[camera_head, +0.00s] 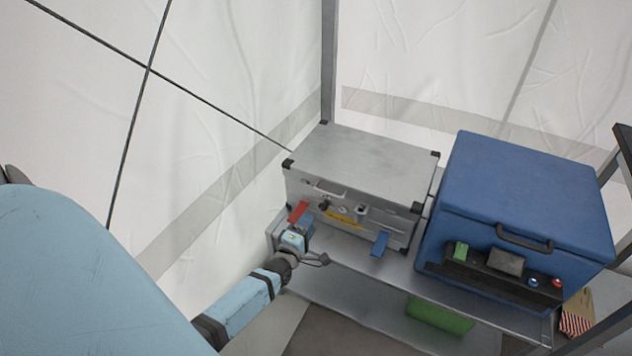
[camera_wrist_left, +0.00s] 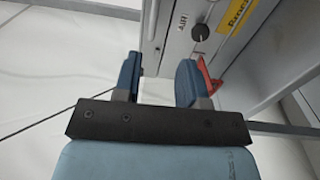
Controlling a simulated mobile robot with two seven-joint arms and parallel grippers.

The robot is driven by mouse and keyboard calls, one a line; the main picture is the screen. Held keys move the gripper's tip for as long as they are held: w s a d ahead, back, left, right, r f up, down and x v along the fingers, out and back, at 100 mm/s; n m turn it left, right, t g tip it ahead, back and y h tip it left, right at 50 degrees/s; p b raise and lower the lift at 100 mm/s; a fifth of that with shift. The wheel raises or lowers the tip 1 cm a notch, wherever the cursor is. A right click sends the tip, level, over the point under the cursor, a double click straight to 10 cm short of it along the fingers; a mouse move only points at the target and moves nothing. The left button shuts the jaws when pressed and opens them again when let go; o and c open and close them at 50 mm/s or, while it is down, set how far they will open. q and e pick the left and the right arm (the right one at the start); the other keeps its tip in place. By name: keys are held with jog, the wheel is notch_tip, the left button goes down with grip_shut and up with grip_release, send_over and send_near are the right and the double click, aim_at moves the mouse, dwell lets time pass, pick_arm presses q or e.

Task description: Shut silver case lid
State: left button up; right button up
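The silver case (camera_head: 360,163) stands on a grey shelf, and its lid lies flat across the top. I cannot tell whether it is latched. Its front has a knob (camera_wrist_left: 201,32) and a yellow label (camera_head: 345,218). A red tab (camera_head: 298,212) is at the front left and a blue tab (camera_head: 380,244) at the front right. My left gripper (camera_head: 303,228) is low at the case's front left corner. My right gripper is not in view.
A blue cooler box (camera_head: 520,185) stands close to the right of the case. The shelf (camera_head: 350,258) has a narrow free strip in front of the case. A green item (camera_head: 440,316) lies on a lower level. A tent pole (camera_head: 329,60) and white tent walls stand behind.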

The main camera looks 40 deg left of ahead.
pick_arm(q)
jog(key=shift+v, duration=1.55)
